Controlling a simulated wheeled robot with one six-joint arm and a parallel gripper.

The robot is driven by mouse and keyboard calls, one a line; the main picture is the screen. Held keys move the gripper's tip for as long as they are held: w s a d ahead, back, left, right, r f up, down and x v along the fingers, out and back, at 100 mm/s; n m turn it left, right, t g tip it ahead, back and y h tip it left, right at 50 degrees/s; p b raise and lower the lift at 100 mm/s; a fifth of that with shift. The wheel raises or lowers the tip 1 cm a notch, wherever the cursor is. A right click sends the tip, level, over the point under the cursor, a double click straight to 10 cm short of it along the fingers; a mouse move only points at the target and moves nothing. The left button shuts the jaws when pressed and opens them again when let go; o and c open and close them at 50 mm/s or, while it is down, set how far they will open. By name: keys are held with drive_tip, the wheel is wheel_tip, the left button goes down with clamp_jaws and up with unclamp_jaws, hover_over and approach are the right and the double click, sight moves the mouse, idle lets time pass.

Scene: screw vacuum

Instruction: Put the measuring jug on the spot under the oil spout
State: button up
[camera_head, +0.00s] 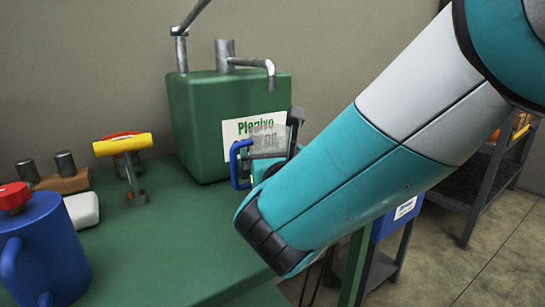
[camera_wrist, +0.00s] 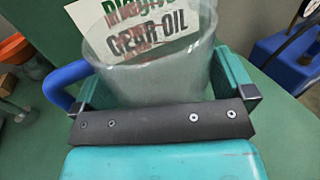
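The clear measuring jug (camera_head: 268,141) with its blue handle (camera_head: 240,163) is in front of the green oil tank (camera_head: 205,115). In the wrist view the jug (camera_wrist: 150,80) stands between the two fingers of my gripper (camera_wrist: 165,88), which appear to press its sides. The blue handle (camera_wrist: 68,86) is on the left. The tank's label shows through the clear wall. The metal oil spout (camera_head: 269,72) bends down from the tank's top, above the jug in the head view. The spot under the spout is hidden by the jug and my arm. The gap below the jug cannot be judged.
The green table (camera_head: 165,245) carries a blue can (camera_head: 45,250) with a red cap, a yellow-handled tool (camera_head: 122,146), a wooden block with metal cylinders (camera_head: 62,180) and a white object (camera_head: 82,210). A dark shelf (camera_head: 480,185) stands right. The table's front middle is clear.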

drive_tip(key=shift+r, duration=0.25)
drive_tip(key=b+v, duration=0.1)
drive_tip(key=v, duration=1.1)
